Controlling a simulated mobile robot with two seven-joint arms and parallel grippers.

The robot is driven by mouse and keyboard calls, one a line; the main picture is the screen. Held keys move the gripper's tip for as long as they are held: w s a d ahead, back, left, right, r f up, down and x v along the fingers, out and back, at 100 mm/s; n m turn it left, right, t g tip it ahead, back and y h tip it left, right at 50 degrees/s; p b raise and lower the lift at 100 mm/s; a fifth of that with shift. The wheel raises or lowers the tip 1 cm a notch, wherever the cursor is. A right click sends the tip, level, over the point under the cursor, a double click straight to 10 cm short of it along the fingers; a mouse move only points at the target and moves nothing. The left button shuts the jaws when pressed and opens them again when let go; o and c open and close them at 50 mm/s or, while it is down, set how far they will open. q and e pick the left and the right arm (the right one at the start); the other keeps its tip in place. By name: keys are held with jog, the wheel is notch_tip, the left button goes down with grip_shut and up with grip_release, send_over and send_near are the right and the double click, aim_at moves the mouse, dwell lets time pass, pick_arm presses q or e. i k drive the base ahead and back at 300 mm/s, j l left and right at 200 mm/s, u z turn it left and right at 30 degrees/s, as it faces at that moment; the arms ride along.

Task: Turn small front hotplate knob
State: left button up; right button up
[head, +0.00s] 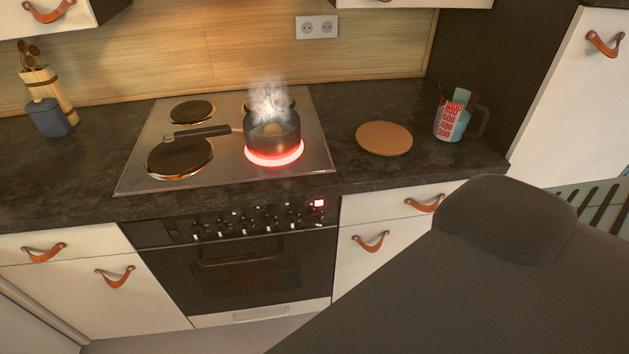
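The small front hotplate (274,157) is at the front right of the steel cooktop (225,175) and glows red. The pot's long handle points left. A row of several small knobs (245,224) runs along the black oven panel below the counter. The knobs are too small to tell which belongs to the small front hotplate or how each is turned. Neither gripper is in view.
A round brown board (384,138) and a measuring jug (455,118) stand right of the cooktop. A blue-grey container (48,118) and a wooden utensil holder (50,88) stand left. A large dark shape close to the camera covers the lower right. The oven front (245,275) is unobstructed.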

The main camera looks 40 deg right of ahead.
aim_at(314, 218)
jog(key=i+l+z, duration=0.1)
jog(key=z, duration=0.8)
